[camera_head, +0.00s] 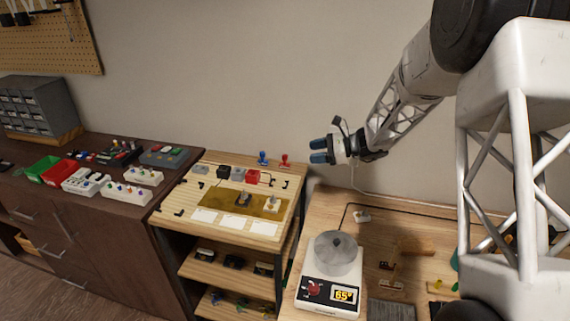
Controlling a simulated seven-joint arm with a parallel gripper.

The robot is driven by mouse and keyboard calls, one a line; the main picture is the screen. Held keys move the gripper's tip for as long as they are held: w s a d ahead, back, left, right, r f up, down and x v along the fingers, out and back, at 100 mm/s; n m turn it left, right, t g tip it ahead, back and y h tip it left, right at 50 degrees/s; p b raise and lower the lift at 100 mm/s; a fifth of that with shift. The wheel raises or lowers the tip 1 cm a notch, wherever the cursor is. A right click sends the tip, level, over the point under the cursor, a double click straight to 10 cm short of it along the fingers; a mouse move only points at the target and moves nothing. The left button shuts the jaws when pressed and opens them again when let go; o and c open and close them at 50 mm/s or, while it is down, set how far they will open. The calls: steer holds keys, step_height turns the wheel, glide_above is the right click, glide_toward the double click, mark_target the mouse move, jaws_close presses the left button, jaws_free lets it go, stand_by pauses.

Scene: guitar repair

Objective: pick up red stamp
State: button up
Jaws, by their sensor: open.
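The red stamp (285,160) stands at the back right corner of the light wooden work table, small in the head view. A blue stamp (262,158) stands just left of it. My gripper (318,151) is in the air to the right of the red stamp, its blue-tipped fingers pointing left. It is open and nothing shows between its fingers. The gripper and the red stamp look apart. How far the gripper is above or in front of the stamp is hard to tell.
The table (187,190) also holds a red block (253,177), a black block (223,171), a brown mat (217,197) and white cards (235,223). A dark cabinet with electronics stands left.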

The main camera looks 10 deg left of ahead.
mark_target(285, 155)
steer(key=w+a+f+m+y, duration=0.1)
steer(key=w+f, duration=0.2)
steer(key=w+a+f+m+t+y, duration=0.1)
steer(key=w+a+f, duration=0.1)
steer(key=w+f, duration=0.1)
steer(key=w+a+f+m+y, duration=0.1)
steer(key=w+a+f+m, duration=0.1)
steer(key=w+f, duration=0.1)
steer(key=shift+w+f+t, duration=0.2)
steer(key=shift+f+t, duration=0.2)
steer(key=shift+a, duration=0.15)
steer(key=shift+a, duration=1.2)
steer(key=shift+a, duration=0.1)
steer(key=shift+a, duration=2.5)
steer(key=shift+c, duration=0.2)
steer(key=c, duration=0.9)
